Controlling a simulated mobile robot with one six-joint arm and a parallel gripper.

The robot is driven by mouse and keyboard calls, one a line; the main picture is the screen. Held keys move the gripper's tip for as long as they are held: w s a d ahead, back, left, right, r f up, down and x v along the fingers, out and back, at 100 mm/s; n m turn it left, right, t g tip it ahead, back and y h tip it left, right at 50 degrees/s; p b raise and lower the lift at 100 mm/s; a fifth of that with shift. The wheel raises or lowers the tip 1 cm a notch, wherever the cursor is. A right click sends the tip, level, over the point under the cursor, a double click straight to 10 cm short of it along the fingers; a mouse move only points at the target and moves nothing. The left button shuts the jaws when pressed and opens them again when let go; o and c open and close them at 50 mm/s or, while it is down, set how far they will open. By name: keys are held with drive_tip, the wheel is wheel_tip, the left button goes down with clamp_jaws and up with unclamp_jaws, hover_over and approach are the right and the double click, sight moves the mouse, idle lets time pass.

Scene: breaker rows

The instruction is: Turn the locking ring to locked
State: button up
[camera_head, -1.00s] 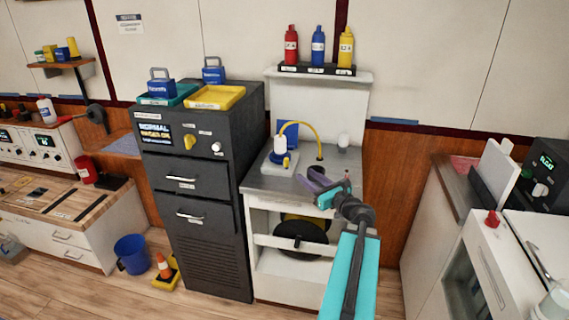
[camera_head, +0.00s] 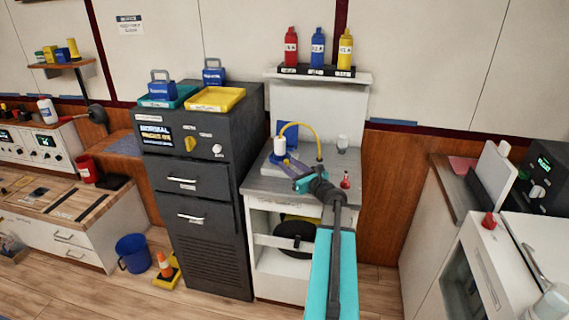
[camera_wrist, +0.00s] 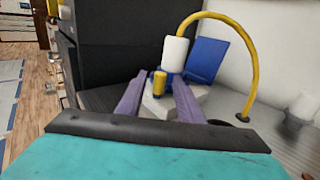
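A white cylinder (camera_wrist: 175,55) stands upright on a pale grey block (camera_wrist: 158,108) on the counter, with a yellow hose arching from behind it. A blue ring (camera_wrist: 176,76), which looks like the locking ring, sits around its base, with a yellow peg (camera_wrist: 159,84) on the near side. My gripper (camera_wrist: 160,80) is open, its two purple fingers on either side of the peg in the wrist view. I cannot tell whether they touch it. In the head view my gripper (camera_head: 285,163) is at the cylinder (camera_head: 280,146) and hides much of the ring. No lock marking is readable.
A blue panel (camera_wrist: 207,60) stands behind the cylinder. The yellow hose (camera_wrist: 248,60) drops to the counter at right. A dark cabinet (camera_head: 195,190) rises close at left. A small red-topped item (camera_head: 345,182) and a clear cup (camera_head: 342,143) stand on the right of the counter.

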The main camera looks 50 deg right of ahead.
drive_tip(key=shift+w+d, duration=0.25)
drive_tip(key=shift+w, duration=1)
